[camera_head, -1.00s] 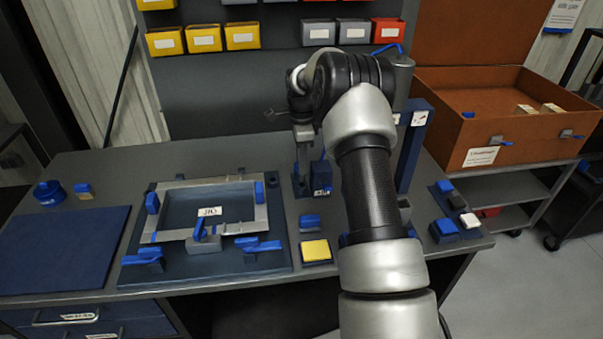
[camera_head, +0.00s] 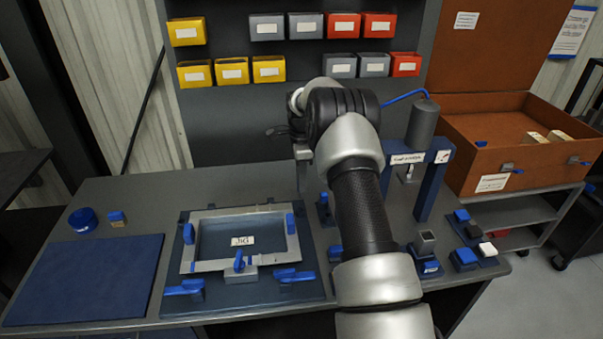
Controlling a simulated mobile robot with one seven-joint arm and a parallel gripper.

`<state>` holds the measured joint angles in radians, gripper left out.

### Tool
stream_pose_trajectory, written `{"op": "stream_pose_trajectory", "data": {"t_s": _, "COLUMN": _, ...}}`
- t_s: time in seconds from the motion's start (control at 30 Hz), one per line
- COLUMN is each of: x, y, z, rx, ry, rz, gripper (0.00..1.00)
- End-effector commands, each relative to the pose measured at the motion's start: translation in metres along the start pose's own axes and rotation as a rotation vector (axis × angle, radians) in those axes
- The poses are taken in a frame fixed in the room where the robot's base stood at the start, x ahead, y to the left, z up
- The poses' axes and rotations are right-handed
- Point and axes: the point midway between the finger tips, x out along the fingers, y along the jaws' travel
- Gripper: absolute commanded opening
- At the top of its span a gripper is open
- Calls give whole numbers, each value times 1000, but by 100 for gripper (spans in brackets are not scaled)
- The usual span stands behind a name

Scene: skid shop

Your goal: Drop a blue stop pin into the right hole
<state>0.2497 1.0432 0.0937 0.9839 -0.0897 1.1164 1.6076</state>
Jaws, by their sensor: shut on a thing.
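The jig (camera_head: 187,262) is a grey rectangular frame on a dark blue plate, with a "JIG" label and several blue clamps. My gripper (camera_head: 302,186) points down above the table, behind the jig's right back corner. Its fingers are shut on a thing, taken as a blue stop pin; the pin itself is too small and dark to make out. A small dark blue block (camera_head: 324,210) stands to the right of the gripper, partly beside my arm. The right hole cannot be made out at this size.
A blue press frame (camera_head: 434,185) stands right of my arm, with small blue and white blocks (camera_head: 487,249) nearby. An orange-brown crate (camera_head: 520,150) is at the far right. A blue mat (camera_head: 85,280) lies clear at the left. Colored bins (camera_head: 232,70) hang behind.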

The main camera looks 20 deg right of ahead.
Motion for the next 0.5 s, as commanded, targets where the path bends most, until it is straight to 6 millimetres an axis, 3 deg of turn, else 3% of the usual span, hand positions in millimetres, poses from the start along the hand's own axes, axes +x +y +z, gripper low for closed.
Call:
{"op": "stream_pose_trajectory", "data": {"t_s": 0.23, "x": 7, "y": -1, "z": 0, "rx": 0, "ry": 1, "rz": 0, "gripper": 0}}
{"op": "stream_pose_trajectory", "data": {"t_s": 0.5, "x": 31, "y": 0, "z": 0, "rx": 0, "ry": -1, "rz": 0, "gripper": 0}}
